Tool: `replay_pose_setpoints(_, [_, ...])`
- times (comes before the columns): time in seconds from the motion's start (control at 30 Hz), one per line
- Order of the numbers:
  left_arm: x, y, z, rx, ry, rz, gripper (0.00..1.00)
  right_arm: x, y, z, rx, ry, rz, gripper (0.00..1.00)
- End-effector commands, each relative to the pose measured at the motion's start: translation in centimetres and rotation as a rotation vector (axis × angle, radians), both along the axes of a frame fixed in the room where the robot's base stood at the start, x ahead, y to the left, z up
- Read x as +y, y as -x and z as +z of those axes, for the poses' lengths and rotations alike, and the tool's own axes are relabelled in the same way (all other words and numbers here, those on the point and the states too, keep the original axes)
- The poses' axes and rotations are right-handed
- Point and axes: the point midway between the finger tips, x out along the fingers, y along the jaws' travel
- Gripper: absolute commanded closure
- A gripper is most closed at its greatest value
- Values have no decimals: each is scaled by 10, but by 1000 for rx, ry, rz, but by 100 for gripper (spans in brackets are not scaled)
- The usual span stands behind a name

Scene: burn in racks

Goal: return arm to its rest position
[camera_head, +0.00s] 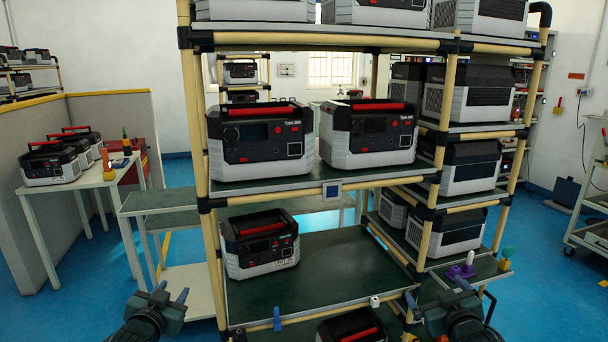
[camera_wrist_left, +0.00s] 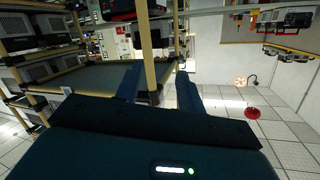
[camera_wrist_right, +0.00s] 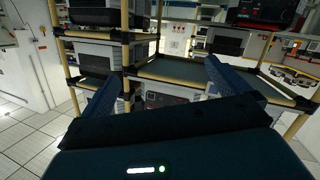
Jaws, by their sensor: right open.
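My left gripper (camera_head: 170,292) is in front of the rack at the lower left of the head view. Its fingers stand apart in the left wrist view (camera_wrist_left: 158,88), with nothing between them. My right gripper (camera_head: 438,293) is at the lower right of the head view, in front of the rack's right part. Its fingers are wide apart and empty in the right wrist view (camera_wrist_right: 165,85). Neither gripper holds anything. The rack (camera_head: 199,140) has tan posts, black joints and dark green shelves.
Two power stations with red handles (camera_head: 260,140) (camera_head: 368,136) stand on the middle shelf. One (camera_head: 260,244) stands at the left of the lower shelf (camera_head: 340,265), whose middle is clear. Another (camera_head: 352,328) shows below. A table (camera_head: 90,180) is at left, a cart (camera_head: 588,235) at right.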

Motion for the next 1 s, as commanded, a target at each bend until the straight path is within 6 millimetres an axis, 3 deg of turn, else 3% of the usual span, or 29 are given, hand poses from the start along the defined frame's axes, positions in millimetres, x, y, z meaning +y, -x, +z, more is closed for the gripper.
replay_pose_setpoints(0.03, [-14, 20, -25, 36, 12, -22, 61, 14, 20, -24, 36, -12, 22, 0])
replay_pose_setpoints(0.1, [-33, 51, -54, 83, 30, -50, 61, 33, 51, -54, 83, -29, 51, 0])
replay_pose_setpoints(0.17, [-51, 82, -79, 126, 53, -76, 61, 51, 82, -79, 128, -51, 76, 0])
replay_pose_setpoints(0.3, [-93, 167, -126, 236, 120, -130, 61, 93, 167, -127, 238, -118, 129, 0])
replay_pose_setpoints(0.4, [-118, 225, -146, 308, 173, -154, 61, 118, 225, -146, 310, -170, 154, 0])
replay_pose_setpoints(0.53, [-140, 285, -155, 380, 232, -169, 61, 140, 285, -156, 382, -231, 168, 0])
replay_pose_setpoints(0.7, [-153, 324, -156, 429, 276, -172, 61, 153, 324, -156, 429, -274, 173, 0])
replay_pose_setpoints(1.0, [-156, 331, -156, 438, 283, -173, 61, 155, 331, -156, 438, -282, 173, 0])
